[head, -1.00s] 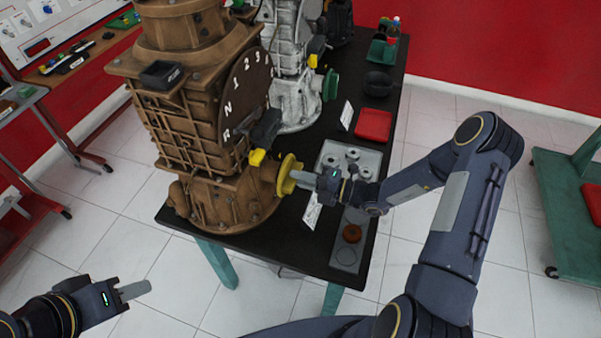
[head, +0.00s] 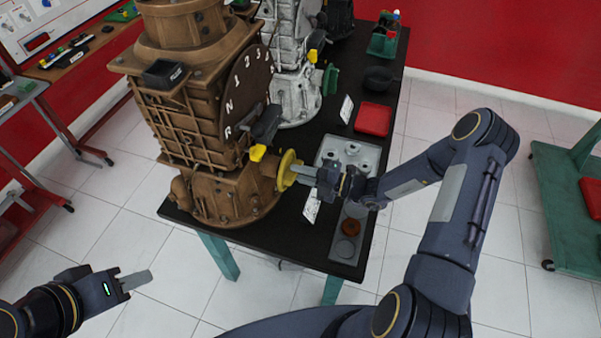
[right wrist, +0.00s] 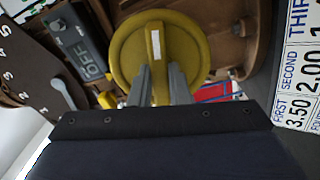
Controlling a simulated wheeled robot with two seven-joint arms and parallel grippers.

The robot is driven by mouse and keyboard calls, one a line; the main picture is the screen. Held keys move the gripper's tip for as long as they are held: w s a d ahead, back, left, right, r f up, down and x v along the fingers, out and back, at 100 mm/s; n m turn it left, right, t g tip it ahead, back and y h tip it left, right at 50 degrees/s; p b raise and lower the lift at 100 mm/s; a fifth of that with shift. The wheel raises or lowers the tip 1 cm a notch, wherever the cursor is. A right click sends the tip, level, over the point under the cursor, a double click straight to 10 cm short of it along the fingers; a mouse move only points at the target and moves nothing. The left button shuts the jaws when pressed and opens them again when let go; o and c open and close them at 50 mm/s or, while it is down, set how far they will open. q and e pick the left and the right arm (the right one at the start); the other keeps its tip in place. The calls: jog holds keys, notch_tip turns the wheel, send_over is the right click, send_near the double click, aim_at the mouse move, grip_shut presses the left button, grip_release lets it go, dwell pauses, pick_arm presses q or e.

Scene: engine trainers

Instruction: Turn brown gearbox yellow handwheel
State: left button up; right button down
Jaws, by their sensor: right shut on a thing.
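The brown gearbox (head: 190,120) stands on a black table, with a dial of numbers and letters on its side. Its yellow handwheel (head: 287,170) sticks out low on the side facing right. The handwheel fills the upper middle of the right wrist view (right wrist: 155,45), with a white mark on its face. My right gripper (head: 300,172) is at the handwheel; its fingers, seen in the right wrist view (right wrist: 160,85), are shut on the lower part of the wheel. My left gripper (head: 135,282) hangs empty over the floor at the lower left; its finger gap cannot be made out.
A grey gearbox (head: 295,90) stands behind the brown one.

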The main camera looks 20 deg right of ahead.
jog(key=c, duration=1.4)
grip_release()
jog(key=shift+o, duration=0.2)
jog(key=b+v, duration=0.2)
jog(key=v, duration=0.6)
jog(key=shift+a, duration=0.1)
